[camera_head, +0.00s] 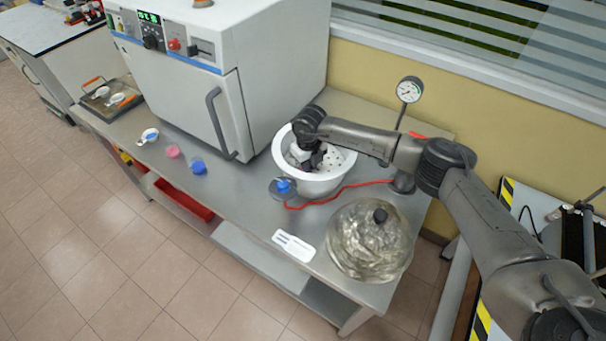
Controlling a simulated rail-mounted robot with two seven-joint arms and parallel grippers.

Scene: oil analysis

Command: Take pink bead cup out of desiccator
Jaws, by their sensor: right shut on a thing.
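The desiccator's white round bowl (338,178) stands open on the steel bench, with a perforated white plate inside. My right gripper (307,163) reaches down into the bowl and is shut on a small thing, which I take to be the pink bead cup. The gripper hides most of it, so its colour is hard to make out. The clear glass lid (370,250) with a dark knob lies on the bench in front of the bowl, apart from it. My left gripper is not in view.
A white oven (255,75) stands left of the bowl. A pink-topped cup (172,151), a blue one (198,167) and a white-and-blue one (150,135) stand before it. A red hose (340,191), gauge (409,90), blue-topped piece (283,186) and white label (294,246) surround the bowl.

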